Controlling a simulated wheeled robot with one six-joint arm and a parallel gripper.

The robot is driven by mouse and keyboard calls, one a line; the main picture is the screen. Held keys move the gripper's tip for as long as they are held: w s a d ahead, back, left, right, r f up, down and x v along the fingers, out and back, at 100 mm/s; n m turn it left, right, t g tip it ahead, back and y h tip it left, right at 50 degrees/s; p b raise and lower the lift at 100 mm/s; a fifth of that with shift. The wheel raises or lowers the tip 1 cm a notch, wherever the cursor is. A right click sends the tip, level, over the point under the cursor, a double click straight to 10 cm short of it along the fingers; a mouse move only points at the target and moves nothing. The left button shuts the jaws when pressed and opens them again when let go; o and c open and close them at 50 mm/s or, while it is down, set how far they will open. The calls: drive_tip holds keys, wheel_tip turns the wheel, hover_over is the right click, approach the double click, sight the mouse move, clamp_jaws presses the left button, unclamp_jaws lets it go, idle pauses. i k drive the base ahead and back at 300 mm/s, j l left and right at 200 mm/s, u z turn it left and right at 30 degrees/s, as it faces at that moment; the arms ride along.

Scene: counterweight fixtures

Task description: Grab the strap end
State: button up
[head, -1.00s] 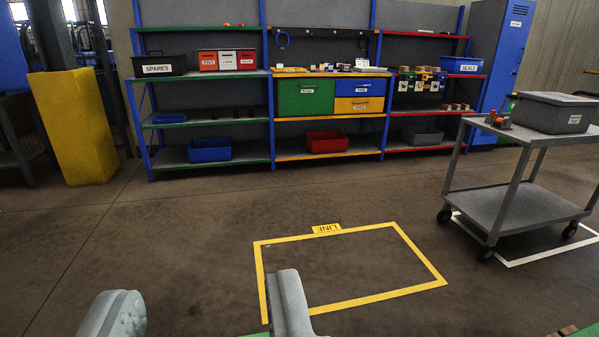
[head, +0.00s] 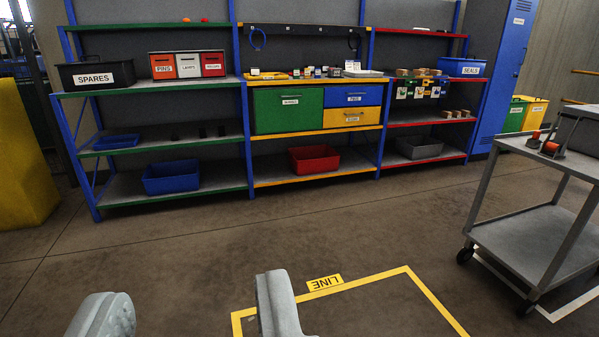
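My gripper (head: 188,312) shows at the bottom left, its two grey fingers wide apart with only bare floor between them. I cannot make out a strap end for certain. A blue loop (head: 258,40) hangs from the dark rail (head: 300,31) at the top of the middle shelf bay, far beyond my gripper. A dark hanging shape (head: 354,42) is near the rail's right end, too small to identify. Neither is near my fingers.
Shelves hold a black SPARES bin (head: 95,75), a green drawer (head: 288,110), a red bin (head: 314,159) and a blue SEALS bin (head: 461,67). A grey cart (head: 530,240) stands at right, a yellow block (head: 22,175) at left. Floor ahead is clear, with a yellow LINE outline (head: 372,282).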

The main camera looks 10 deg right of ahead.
sight(537, 134)
drive_tip(key=i+z, duration=0.25)
drive_tip(key=i, duration=0.3)
drive_tip(key=i+j+z, duration=0.1)
drive_tip(key=i+z, duration=0.15)
drive_tip(key=i, duration=0.3)
drive_tip(key=i+j+z, duration=0.3)
drive_tip(key=i, duration=0.25)
drive_tip(key=i+l+z, duration=0.9)
drive_tip(key=z, duration=0.15)
drive_tip(key=i+l, duration=0.4)
drive_tip(key=l, duration=0.2)
